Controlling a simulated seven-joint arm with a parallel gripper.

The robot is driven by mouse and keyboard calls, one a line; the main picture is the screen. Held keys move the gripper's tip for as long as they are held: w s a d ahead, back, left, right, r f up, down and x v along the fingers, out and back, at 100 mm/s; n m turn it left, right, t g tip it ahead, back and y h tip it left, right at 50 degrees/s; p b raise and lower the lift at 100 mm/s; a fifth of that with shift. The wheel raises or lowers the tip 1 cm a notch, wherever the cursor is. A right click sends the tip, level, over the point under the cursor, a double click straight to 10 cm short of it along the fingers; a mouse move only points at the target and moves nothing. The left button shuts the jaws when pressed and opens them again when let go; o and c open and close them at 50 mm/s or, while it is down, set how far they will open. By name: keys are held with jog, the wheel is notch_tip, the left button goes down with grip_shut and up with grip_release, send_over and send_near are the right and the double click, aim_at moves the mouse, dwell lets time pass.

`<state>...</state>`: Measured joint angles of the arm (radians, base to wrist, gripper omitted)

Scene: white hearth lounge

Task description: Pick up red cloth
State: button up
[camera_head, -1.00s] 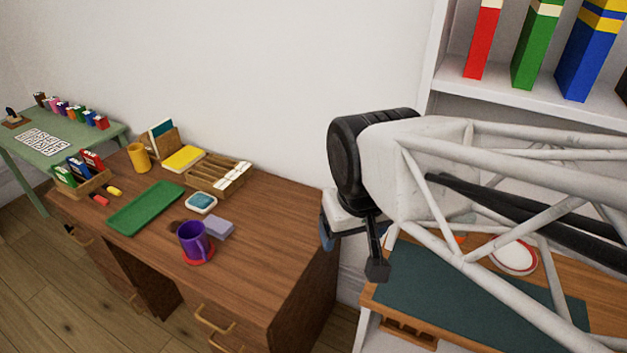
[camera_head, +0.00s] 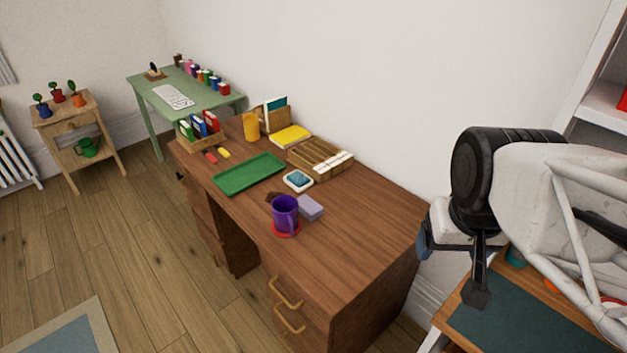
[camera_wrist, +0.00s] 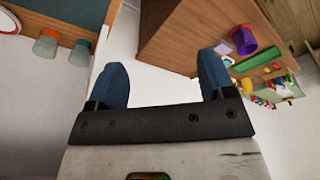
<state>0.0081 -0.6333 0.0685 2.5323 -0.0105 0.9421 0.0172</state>
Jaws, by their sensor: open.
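I cannot make out a red cloth in either view. The red things on the brown desk (camera_head: 350,205) are a round red coaster (camera_head: 287,231) under a purple mug (camera_head: 285,210) and a small red item (camera_head: 210,158) beside a yellow one; it is too small to identify. My gripper is at the right of the head view, right of the desk and above the dark green mat. In the wrist view my gripper (camera_wrist: 162,75) shows two blue fingers spread apart with nothing between them.
The desk also holds a green tray (camera_head: 248,174), a lilac block (camera_head: 311,208), a wooden rack (camera_head: 320,160) and a yellow cup (camera_head: 251,127). A green table (camera_head: 205,96) and a plant stand (camera_head: 75,128) stand at the left. Wooden floor is open in front.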

jog(key=shift+o, duration=0.3)
jog(key=n+g, duration=0.3)
jog(key=n, duration=0.6)
send_over(308, 203)
jog(key=f, duration=2.8)
jog(key=shift+s+d+f, duration=0.2)
jog(key=shift+d+f, duration=0.05)
jog(key=shift+w+a+f, duration=0.2)
jog(key=shift+a+f, duration=0.1)
jog(key=shift+f, duration=0.15)
